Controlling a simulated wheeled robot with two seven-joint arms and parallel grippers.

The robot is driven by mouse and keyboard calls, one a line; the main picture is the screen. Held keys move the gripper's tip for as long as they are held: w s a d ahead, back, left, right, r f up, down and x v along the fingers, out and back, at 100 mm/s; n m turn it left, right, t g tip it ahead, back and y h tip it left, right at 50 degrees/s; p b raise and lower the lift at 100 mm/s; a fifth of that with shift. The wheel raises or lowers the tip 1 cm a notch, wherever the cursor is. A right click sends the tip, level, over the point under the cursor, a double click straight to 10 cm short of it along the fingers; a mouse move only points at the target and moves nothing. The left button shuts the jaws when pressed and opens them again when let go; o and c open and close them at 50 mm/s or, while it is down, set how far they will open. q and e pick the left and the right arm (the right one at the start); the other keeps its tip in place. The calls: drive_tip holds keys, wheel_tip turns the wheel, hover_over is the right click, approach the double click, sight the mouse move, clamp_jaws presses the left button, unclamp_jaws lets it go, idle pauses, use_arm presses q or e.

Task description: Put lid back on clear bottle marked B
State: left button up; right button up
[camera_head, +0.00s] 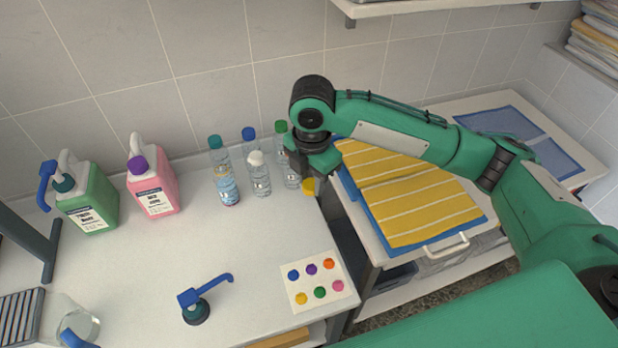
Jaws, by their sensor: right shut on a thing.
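My right gripper (309,178) reaches in from the right and is shut at the right end of the bottle group. A round yellow lid (308,186) shows between its dark fingers, partly hidden by them. A clear bottle (292,179) stands upright just left of the fingers, its upper part covered by the gripper; I cannot read its mark. My left gripper is not in view.
Green (96,205) and pink (154,190) jugs stand at the back left. A yellow striped towel (420,205) lies on the right-hand unit. The counter's middle is clear.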

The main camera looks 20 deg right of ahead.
drive_tip(key=s+d+f+m, duration=0.2)
drive_tip(key=d+m, duration=0.1)
drive_tip(key=m, duration=0.8)
drive_tip(key=s+d+f+m, duration=0.2)
drive_tip(key=s+d+m, duration=0.1)
drive_tip(key=m, duration=0.9)
drive_tip(key=shift+d+f+m, duration=0.2)
drive_tip(key=shift+d+m, duration=0.1)
drive_tip(key=shift+d, duration=0.05)
